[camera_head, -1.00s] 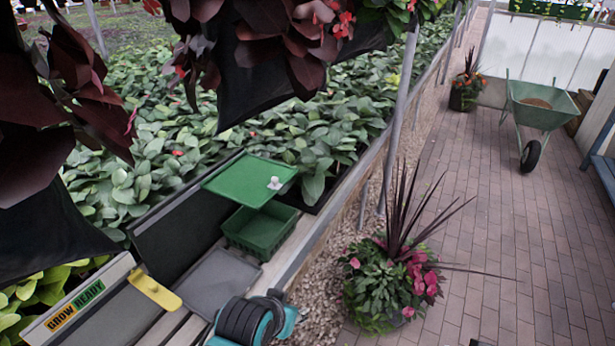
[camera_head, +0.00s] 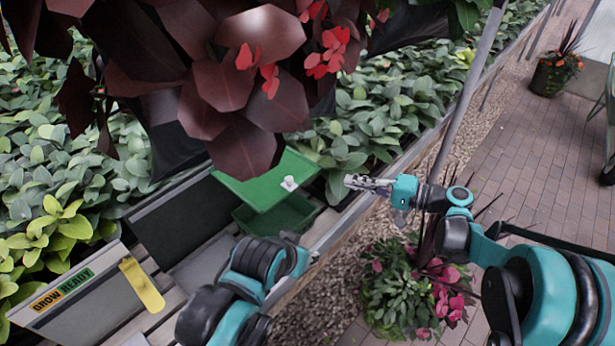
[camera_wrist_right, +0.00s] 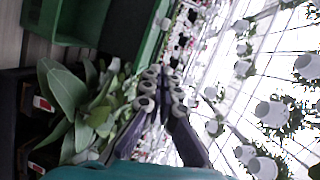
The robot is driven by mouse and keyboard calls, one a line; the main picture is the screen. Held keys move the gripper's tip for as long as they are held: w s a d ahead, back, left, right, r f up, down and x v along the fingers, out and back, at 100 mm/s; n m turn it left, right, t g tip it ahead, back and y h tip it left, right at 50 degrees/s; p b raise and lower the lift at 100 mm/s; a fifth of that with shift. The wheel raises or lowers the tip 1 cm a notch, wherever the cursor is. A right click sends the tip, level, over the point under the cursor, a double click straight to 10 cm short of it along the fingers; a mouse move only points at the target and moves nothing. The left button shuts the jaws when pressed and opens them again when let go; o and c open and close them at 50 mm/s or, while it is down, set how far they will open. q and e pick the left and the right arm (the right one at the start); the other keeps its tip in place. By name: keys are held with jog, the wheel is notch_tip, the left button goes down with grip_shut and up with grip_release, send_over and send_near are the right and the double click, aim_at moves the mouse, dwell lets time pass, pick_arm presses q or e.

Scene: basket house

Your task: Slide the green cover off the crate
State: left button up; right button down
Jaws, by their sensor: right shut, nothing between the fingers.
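The green cover (camera_head: 262,184) lies over part of the green crate (camera_head: 272,222) in the head view, leaving the crate's near part uncovered. A small white knob (camera_head: 289,183) stands on the cover near its right end. My right gripper (camera_head: 352,182) is shut and empty, to the right of the knob and apart from it. In the right wrist view, the crate (camera_wrist_right: 60,22) shows at the top left and the cover (camera_wrist_right: 148,38) beside it; the shut fingers (camera_wrist_right: 162,82) point up the picture.
Dark red hanging leaves (camera_head: 215,70) fill the upper middle and overlap the cover's left side. A potted plant with pink flowers (camera_head: 395,285) stands below my right arm. The brick path at right has free room.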

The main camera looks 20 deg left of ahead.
pick_arm(q)
jog(key=shift+w+f+b, duration=0.1)
jog(key=shift+f+b, duration=1.85)
pick_arm(e)
jog(key=s+a+f, duration=0.2)
jog(key=a, duration=1.1)
jog(key=shift+s, duration=0.1)
